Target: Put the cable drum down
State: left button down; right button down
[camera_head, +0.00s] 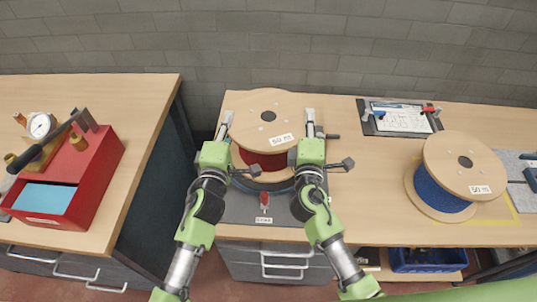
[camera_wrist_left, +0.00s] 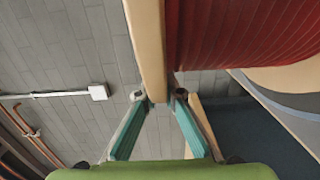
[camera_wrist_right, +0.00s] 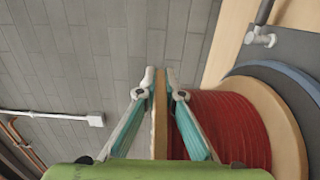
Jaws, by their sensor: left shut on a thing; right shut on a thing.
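The cable drum (camera_head: 264,108) has round wooden flanges, a "50 m" label and red cable (camera_head: 262,160) wound between them. My left gripper (camera_head: 226,122) is shut on the left edge of its upper flange. My right gripper (camera_head: 310,120) is shut on the right edge of the same flange. The wood between the fingers shows in the left wrist view (camera_wrist_left: 152,50) and the right wrist view (camera_wrist_right: 160,125). The drum is over a grey plate (camera_head: 237,207) with a blue ring. Whether its lower flange touches the plate is hard to tell.
A second drum with blue cable (camera_head: 437,192) stands at right inside a yellow outline. A clipboard (camera_head: 399,117) lies behind it. A small red-handled part (camera_head: 264,198) is at the plate's front. A red case (camera_head: 85,180) stands on the left bench.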

pick_arm(q)
jog(key=shift+f, duration=0.2)
pick_arm(e)
jog(key=shift+f, duration=0.3)
pick_arm(q)
jog(key=c, duration=2.2)
grip_release()
pick_arm(e)
jog(key=c, duration=2.2)
grip_release()
pick_arm(q)
jog(key=shift+o, duration=0.2)
jog(key=shift+s+r, duration=0.1)
pick_arm(e)
jog(key=shift+o, duration=0.2)
jog(key=shift+s+r, duration=0.1)
jog(key=shift+s, duration=0.05)
